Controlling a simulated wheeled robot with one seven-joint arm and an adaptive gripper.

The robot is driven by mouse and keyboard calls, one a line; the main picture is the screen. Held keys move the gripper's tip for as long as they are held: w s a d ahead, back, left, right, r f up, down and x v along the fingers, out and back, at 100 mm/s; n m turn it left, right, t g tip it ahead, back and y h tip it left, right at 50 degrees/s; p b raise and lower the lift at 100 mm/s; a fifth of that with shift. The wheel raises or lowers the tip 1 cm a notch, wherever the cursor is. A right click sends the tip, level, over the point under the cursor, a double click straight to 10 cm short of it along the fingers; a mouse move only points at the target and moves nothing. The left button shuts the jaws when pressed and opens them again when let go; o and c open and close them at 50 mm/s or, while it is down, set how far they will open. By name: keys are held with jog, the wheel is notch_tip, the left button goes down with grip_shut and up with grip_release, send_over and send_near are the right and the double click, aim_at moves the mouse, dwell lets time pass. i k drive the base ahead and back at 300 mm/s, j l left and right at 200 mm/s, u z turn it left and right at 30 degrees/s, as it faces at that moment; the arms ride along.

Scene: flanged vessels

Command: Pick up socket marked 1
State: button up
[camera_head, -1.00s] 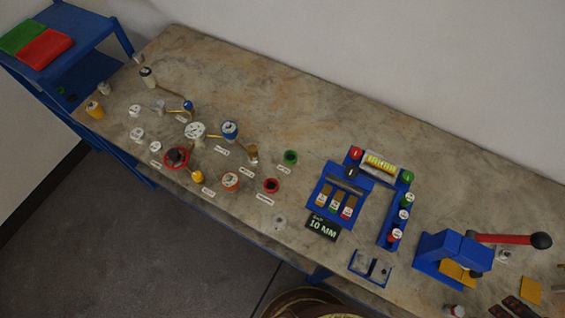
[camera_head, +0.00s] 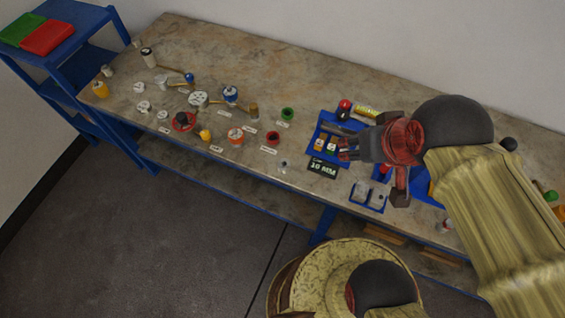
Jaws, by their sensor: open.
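Small sockets stand in the blue holder (camera_head: 324,128) beside the black "10 MM" sign (camera_head: 323,167). Two show: one with an orange-brown band (camera_head: 319,143) and one with a green band (camera_head: 331,149). The third, red-banded one seen earlier is hidden behind my gripper. The numbers on them are too small to read, so I cannot tell which is marked 1. My gripper (camera_head: 341,143) is open over the right part of this holder, with its fingers pointing left. I see nothing held, and I cannot tell whether a finger touches a socket.
A red-topped knob (camera_head: 344,108) and a yellow vial (camera_head: 366,111) stand behind the holder. A small blue two-bay stand (camera_head: 368,196) is in front. Flanged vessels, such as an orange one (camera_head: 235,138), fill the left of the table. My arm hides much of the right side.

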aim_at(284, 164)
jog(key=u, duration=0.55)
jog(key=k+j+z, duration=0.1)
jog(key=j+z, duration=0.35)
jog(key=j, duration=1.7)
